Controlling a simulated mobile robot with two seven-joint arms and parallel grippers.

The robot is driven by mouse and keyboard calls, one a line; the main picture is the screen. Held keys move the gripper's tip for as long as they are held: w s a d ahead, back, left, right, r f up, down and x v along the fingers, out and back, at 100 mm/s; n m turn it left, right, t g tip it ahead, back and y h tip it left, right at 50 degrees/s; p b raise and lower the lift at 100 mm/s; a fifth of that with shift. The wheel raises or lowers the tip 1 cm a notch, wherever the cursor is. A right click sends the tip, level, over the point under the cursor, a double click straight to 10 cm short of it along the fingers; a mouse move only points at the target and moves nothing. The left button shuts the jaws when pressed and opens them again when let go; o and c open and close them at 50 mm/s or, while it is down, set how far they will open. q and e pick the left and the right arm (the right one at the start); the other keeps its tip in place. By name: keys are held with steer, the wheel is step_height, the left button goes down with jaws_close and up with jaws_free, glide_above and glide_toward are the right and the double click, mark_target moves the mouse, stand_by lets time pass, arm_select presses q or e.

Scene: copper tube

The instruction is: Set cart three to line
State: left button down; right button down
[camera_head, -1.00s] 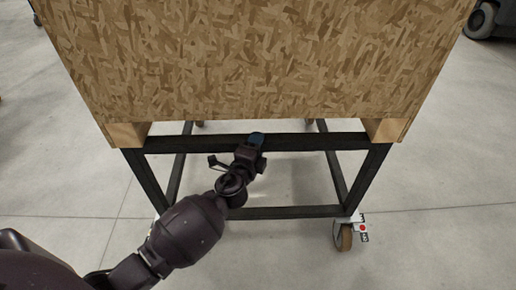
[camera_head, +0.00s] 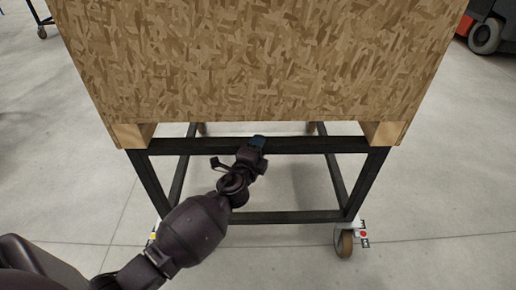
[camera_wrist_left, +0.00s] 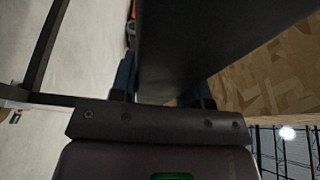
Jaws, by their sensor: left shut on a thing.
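The cart (camera_head: 184,146) is a black metal frame on casters, carrying a large chipboard crate (camera_head: 255,60). A front caster (camera_head: 345,243) with a red-dotted white bracket shows at the right; the front left one is mostly hidden by my arm. In the left wrist view the blue-tipped fingers (camera_wrist_left: 160,84) sit on either side of the dark bar (camera_wrist_left: 200,45). My right gripper is not in view.
A forklift-like vehicle with a dark wheel (camera_head: 485,36) stands at the far right. Another wheeled frame (camera_head: 40,22) shows at the far left. The concrete floor on both sides of the cart is clear.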

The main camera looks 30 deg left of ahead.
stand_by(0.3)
arm_select(q)
steer(key=c, duration=0.6)
jaws_free()
steer(key=shift+s, duration=0.1)
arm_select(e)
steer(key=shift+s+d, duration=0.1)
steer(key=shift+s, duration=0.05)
